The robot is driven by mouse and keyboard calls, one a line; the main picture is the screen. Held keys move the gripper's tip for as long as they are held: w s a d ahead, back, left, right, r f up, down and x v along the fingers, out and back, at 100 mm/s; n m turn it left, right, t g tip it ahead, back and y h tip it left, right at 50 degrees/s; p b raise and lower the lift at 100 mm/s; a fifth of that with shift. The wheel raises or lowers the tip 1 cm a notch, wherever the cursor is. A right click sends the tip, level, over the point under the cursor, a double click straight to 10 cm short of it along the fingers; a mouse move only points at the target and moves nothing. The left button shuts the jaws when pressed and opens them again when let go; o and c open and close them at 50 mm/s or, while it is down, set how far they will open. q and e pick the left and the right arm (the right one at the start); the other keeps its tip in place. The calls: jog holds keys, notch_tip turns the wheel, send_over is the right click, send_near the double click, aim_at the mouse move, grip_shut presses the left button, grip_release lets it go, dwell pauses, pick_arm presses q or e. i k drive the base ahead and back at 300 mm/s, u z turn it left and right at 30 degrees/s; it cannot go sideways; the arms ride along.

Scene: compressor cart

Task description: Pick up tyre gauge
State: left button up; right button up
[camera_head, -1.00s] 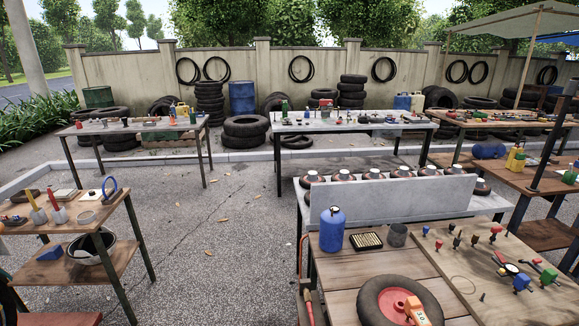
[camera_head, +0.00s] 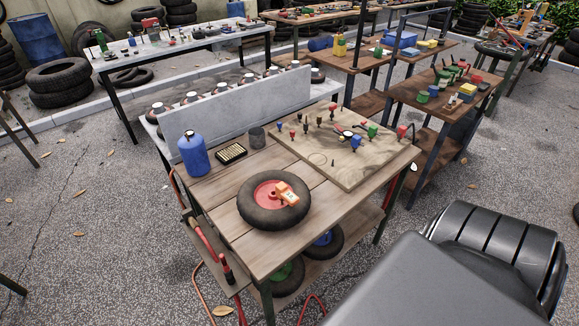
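An orange hand-held device with a pale display (camera_head: 286,194) lies on the red hub of a small wheel with a black tyre (camera_head: 262,214). It may be the tyre gauge. A round dial with a black rim (camera_head: 346,137) lies on the tan board (camera_head: 350,170) among small coloured fittings; it could also be a gauge, and I cannot tell which is meant. Neither of my grippers is in view. A grey and black part of my own body fills the lower right corner, in front of the table, apart from these things.
The wooden cart table (camera_head: 220,190) also holds a blue bottle (camera_head: 193,153), a tray of small brass-coloured pieces (camera_head: 231,153) and a dark cup (camera_head: 257,137). A grey upright panel (camera_head: 240,110) stands behind. Red hoses (camera_head: 205,240) hang at its left side. The ground on the left is open.

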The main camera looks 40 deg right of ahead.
aim_at(282, 192)
jog(key=z, duration=3.2)
jog(key=i, duration=2.75)
jog(key=u, duration=3.1)
